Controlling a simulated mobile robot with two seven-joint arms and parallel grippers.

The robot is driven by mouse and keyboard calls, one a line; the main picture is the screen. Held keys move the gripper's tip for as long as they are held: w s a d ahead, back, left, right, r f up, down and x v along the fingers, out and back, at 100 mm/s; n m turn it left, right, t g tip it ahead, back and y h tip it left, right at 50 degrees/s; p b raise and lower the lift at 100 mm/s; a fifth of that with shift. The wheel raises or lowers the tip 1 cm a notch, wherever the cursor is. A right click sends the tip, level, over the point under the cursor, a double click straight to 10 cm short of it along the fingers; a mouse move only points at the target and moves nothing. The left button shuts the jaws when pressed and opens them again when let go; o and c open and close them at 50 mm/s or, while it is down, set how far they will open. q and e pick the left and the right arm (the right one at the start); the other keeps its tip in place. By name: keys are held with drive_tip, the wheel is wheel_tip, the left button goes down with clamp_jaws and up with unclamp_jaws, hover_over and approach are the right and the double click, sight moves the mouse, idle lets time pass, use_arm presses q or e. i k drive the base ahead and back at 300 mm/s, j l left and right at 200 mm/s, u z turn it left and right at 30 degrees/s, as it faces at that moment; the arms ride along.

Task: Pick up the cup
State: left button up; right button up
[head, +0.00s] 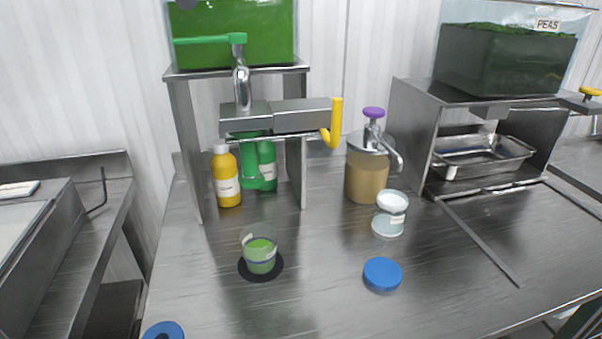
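A clear cup (261,257) with green contents stands upright on a round black pad (246,277) on the steel counter. It is below and in front of the dispenser stand. Another clear container (388,227) with a white top and a small label stands further right, in front of the pump jar. I cannot tell whether that one is also a cup. Neither of my grippers is in view, and nothing is seen touching the cup.
The dispenser (245,119) with a yellow handle overhangs behind the cup. Yellow (227,180) and green bottles stand under it. A pump jar (366,178) is to the right. A blue disc (382,274) lies right of the cup. The front counter is mostly clear.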

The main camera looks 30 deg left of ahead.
sight(258, 241)
drive_tip(key=k+l, duration=0.55)
drive_tip(key=l, duration=0.2)
drive_tip(key=k+l, duration=0.6)
drive_tip(key=l, duration=0.1)
